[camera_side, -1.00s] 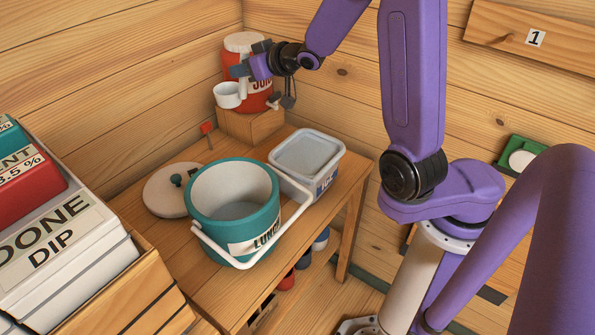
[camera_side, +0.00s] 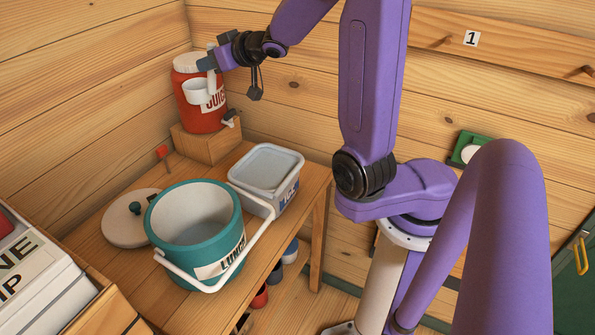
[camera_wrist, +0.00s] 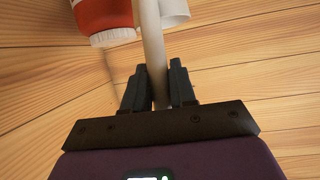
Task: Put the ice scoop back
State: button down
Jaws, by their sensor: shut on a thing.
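The white ice scoop hangs from my gripper (camera_side: 212,60), which is shut on its upright handle. Its round cup (camera_side: 198,92) is in front of the red juice jug (camera_side: 186,108) in the side view, above the table. In the wrist view my gripper (camera_wrist: 160,85) has its dark fingers on both sides of the pale handle (camera_wrist: 150,40); part of the cup (camera_wrist: 174,10) shows at the top edge. A grey-white tub (camera_side: 262,172) with a partly readable label stands on the table. A teal lunch bucket (camera_side: 178,256) stands open beside it.
The jug stands on a wooden block (camera_side: 207,146) near the wall corner. A small red-topped post (camera_side: 162,152) rises at the table's back left edge. A round lid (camera_side: 118,232) lies left of the bucket. A white cooler (camera_side: 50,275) is at lower left.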

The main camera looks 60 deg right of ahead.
jog(key=s+d+m+g+h, duration=0.2)
jog(key=s+d+m+h, duration=0.4)
jog(key=s+d, duration=1.05)
notch_tip(320, 180, down, 30)
jog(key=shift+s+a+f+g, duration=0.15)
jog(key=shift+s+a+g, duration=0.05)
jog(key=shift+g, duration=0.1)
jog(key=shift+f, duration=0.1)
dwell(0.4)
jog(key=c, duration=1.2)
grip_release()
